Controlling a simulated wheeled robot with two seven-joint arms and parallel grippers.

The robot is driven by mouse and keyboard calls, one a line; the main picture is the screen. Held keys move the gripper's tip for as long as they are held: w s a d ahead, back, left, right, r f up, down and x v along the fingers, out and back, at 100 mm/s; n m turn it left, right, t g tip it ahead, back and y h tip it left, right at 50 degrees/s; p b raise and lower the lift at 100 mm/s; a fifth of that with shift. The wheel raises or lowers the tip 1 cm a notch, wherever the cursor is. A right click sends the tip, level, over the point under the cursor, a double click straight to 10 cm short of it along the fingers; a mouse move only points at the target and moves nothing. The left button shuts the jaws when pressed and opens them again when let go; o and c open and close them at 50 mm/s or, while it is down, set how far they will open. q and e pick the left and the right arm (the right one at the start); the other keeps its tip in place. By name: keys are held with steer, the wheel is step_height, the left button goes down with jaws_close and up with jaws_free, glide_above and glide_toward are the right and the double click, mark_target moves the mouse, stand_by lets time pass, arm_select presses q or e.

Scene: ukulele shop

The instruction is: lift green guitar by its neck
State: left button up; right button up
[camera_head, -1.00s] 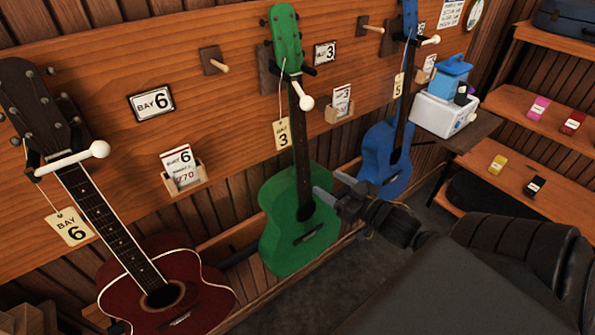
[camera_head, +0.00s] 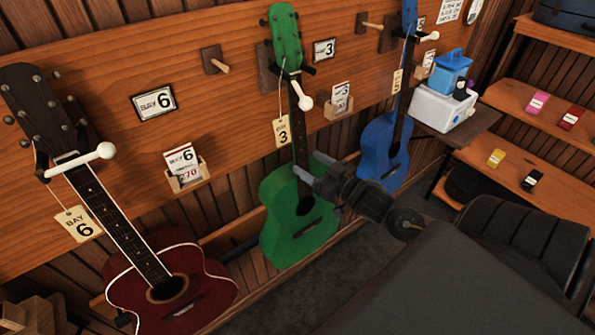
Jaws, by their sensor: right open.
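The green guitar (camera_head: 287,230) hangs upright on the wooden wall board by its headstock, in the middle of the head view. A wall hook with a white-tipped peg (camera_head: 303,97) is at the top of its neck, and a BAY 3 tag (camera_head: 282,131) hangs beside the neck. My right gripper (camera_head: 310,170) is open, with its fingers pointing left at the lower neck, just above the guitar's body. One finger shows above the other near the neck; I cannot tell whether the neck is between them. My left gripper is not in view.
Card holders (camera_head: 187,176) stick out from the board. A white box (camera_head: 440,108) stands on a shelf at the right.

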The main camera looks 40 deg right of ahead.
mark_target(303, 155)
steer(key=w, duration=0.1)
steer(key=w+p, duration=0.2)
steer(key=w, duration=0.1)
steer(key=shift+a+r, duration=0.15)
steer(key=shift+r, duration=0.15)
steer(key=shift+w+a+f, duration=0.1)
steer(key=shift+w+f, duration=0.05)
steer(key=shift+w, duration=0.2)
steer(key=shift+s, duration=0.1)
steer(key=shift+c, duration=1.3)
jaws_close()
steer(key=shift+r, duration=0.25)
